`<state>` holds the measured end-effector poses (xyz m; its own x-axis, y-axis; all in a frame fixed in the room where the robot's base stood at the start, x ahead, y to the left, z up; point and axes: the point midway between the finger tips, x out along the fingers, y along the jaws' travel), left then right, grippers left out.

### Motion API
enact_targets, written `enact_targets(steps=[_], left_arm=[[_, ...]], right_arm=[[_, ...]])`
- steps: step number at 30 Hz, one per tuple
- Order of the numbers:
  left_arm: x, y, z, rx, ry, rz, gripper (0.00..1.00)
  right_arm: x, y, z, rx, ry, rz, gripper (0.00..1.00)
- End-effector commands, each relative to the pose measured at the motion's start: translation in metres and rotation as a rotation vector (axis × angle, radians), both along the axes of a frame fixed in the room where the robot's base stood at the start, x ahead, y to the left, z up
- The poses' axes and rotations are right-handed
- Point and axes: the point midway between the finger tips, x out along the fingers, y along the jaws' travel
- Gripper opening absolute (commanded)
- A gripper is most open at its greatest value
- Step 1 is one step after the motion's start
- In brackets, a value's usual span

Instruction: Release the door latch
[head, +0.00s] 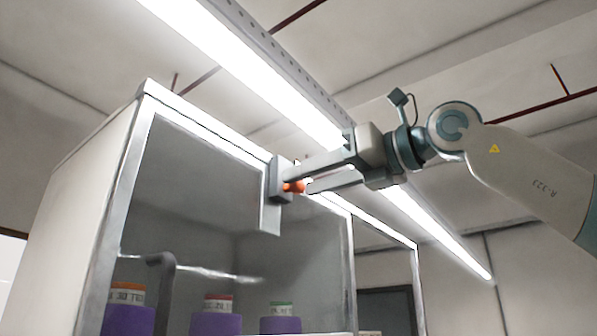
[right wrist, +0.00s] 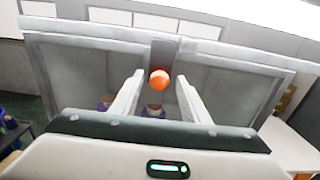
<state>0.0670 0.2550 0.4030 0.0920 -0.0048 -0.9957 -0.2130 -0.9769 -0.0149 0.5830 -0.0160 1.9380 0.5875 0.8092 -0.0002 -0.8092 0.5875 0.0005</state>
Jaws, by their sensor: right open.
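The door latch is a grey block (head: 280,180) with an orange-red knob (head: 294,187), high on the front of a glass-doored cabinet. My right gripper (head: 298,184) is open, with its two fingers reaching toward the latch and their tips close to the knob. In the right wrist view the orange knob (right wrist: 160,80) lies between and just beyond the fingertips (right wrist: 159,78). Whether a finger touches it I cannot tell. The glass door (head: 190,180) looks closed, with a grey handle (head: 163,290) low on it. My left gripper is not in view.
The cabinet's pale side wall (head: 75,200) stands at left. A bright ceiling light (head: 250,70) runs diagonally overhead.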

Motion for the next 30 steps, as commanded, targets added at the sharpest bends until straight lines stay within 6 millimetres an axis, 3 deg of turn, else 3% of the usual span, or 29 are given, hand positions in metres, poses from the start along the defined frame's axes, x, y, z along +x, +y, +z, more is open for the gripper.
enact_targets(steps=[6, 18, 23, 30], left_arm=[[0.000, 0.000, 0.012, 0.000, 0.000, 0.000, 0.31], [0.000, 0.001, 0.013, 0.001, 0.000, 0.000, 0.31], [0.000, 0.001, 0.013, 0.001, 0.000, 0.000, 0.31], [0.000, 0.002, 0.005, 0.001, 0.001, 0.000, 0.31]], right_arm=[[0.013, 0.018, 0.002, 0.000, 0.000, -0.001, 0.41], [0.015, 0.021, 0.000, 0.000, 0.000, -0.001, 0.41], [0.015, 0.021, 0.000, 0.001, -0.001, -0.001, 0.03], [0.015, 0.021, -0.007, 0.000, 0.000, -0.001, 0.00]])
